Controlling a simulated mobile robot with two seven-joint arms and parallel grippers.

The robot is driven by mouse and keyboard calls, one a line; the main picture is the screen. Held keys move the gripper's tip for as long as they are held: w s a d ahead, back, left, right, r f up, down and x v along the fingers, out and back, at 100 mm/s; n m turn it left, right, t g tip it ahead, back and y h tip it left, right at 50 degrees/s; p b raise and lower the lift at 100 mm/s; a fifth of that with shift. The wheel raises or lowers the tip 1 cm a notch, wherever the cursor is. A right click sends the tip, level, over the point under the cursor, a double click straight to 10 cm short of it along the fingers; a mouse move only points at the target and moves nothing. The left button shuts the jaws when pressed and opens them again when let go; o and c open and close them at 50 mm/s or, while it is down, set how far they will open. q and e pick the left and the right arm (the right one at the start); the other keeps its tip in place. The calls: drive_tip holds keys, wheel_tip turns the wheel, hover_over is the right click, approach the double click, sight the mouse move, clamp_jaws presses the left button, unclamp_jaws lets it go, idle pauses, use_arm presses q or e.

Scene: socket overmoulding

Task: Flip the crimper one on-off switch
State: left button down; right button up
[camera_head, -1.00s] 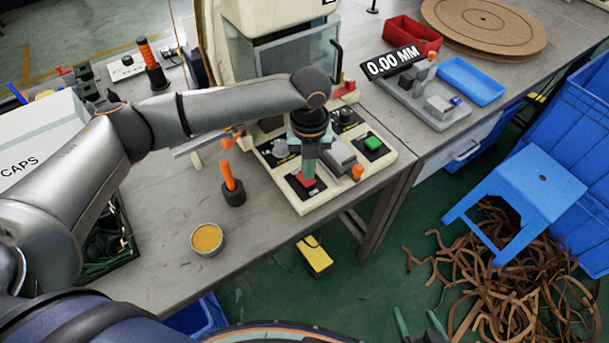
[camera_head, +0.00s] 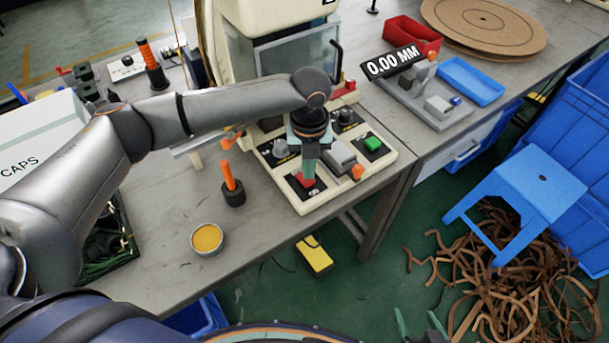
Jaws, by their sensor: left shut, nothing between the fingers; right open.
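The crimper (camera_head: 270,38) is a cream machine at the back of the bench, with a cream control base (camera_head: 384,166) in front of it. A red switch (camera_head: 304,181) sits on a black plate at the base's front left. My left gripper (camera_head: 307,174) is shut and points down at the red switch, partly hiding it; I cannot tell whether they touch. A green button (camera_head: 373,143) and an orange knob (camera_head: 357,172) are to the right on the base. My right gripper (camera_head: 420,328) is open and empty at the bottom edge, low over the floor.
An orange-handled tool in a black holder (camera_head: 233,190) and a bowl of yellow material (camera_head: 206,239) stand left of the base. A gauge (camera_head: 434,103) reading 0.00 MM stands at right. A blue stool (camera_head: 525,190) is on the floor.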

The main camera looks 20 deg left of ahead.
sight(308, 181)
use_arm(q)
drive_tip(key=shift+f+b, duration=0.3)
drive_tip(key=shift+f, duration=0.8)
idle(0.8)
wheel_tip(308, 181, up, 7)
drive_tip(key=p, duration=0.8)
drive_tip(key=shift+r, duration=0.1)
idle(0.5)
